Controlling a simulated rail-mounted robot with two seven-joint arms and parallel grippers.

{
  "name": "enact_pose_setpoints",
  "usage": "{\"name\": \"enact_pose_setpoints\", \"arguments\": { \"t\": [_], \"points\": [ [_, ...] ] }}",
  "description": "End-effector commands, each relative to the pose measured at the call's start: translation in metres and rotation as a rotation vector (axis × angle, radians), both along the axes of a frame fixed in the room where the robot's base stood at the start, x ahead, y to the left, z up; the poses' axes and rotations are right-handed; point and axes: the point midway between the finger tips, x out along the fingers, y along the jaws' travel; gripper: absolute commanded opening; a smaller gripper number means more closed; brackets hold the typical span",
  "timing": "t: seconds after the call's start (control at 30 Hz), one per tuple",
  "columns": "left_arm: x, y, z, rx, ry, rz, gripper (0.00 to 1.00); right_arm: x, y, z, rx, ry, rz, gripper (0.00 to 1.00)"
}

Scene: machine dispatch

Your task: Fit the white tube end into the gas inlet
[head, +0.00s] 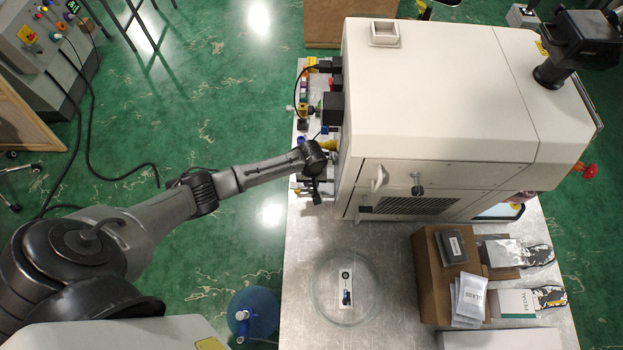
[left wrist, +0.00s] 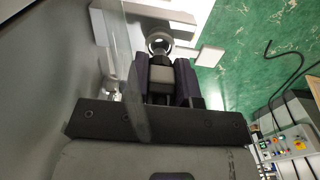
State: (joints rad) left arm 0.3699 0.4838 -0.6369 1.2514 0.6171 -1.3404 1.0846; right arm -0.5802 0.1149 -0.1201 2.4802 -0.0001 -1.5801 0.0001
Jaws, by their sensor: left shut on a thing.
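My left gripper (head: 317,178) is at the left side of the large cream machine (head: 440,80), close to its wall. In the left wrist view the dark purple fingers (left wrist: 162,72) are shut on a small pale grey-white piece (left wrist: 160,77), which I take for the tube end. Just beyond the fingertips is a round, pale ring-shaped fitting (left wrist: 159,43) with a dark neck. I cannot tell whether it belongs to the held piece or is the gas inlet. In the head view, the arm hides the held piece. My right gripper is not in view.
Coloured fittings and a black block (head: 333,108) crowd the machine's left side above my gripper. The metal table (head: 300,260) bears a glass dish (head: 318,300) and a cardboard box (head: 428,290). Green floor lies to the left.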

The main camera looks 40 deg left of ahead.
Motion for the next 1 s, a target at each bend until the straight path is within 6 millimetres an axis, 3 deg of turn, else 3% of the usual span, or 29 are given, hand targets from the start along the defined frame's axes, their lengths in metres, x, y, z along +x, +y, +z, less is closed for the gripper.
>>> {"name": "enact_pose_setpoints", "arguments": {
  "t": [1.0],
  "points": [
    [-0.0001, 0.0002, -0.0002, 0.001, 0.001, -0.001, 0.00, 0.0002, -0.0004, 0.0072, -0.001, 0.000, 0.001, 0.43]
  ]
}}
